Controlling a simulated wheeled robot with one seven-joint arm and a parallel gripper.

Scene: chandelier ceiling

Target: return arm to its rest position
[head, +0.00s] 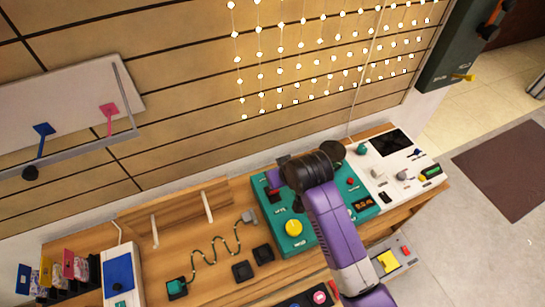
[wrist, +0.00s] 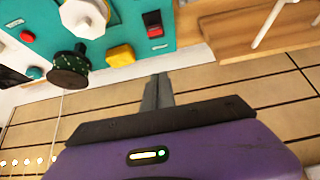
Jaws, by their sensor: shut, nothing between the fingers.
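My purple arm (head: 335,225) reaches up from the lower right in the head view, over the teal panel on the wooden bench. Its black wrist joint (head: 312,168) hides part of that panel. My gripper (wrist: 157,92) shows in the wrist view with its two grey fingers together and nothing between them. The fingers are seen against the plank wall, apart from the panel. In the head view the fingers are mostly hidden behind the joint, and I cannot make them out clearly.
The teal panel (head: 296,246) carries a yellow button (head: 293,228). A white panel (head: 378,172) stands to its right. A wire maze (head: 215,250) and a blue-faced box (head: 118,272) are to the left. A wall shelf (head: 60,105) holds blue and pink pieces. Open floor lies at the right.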

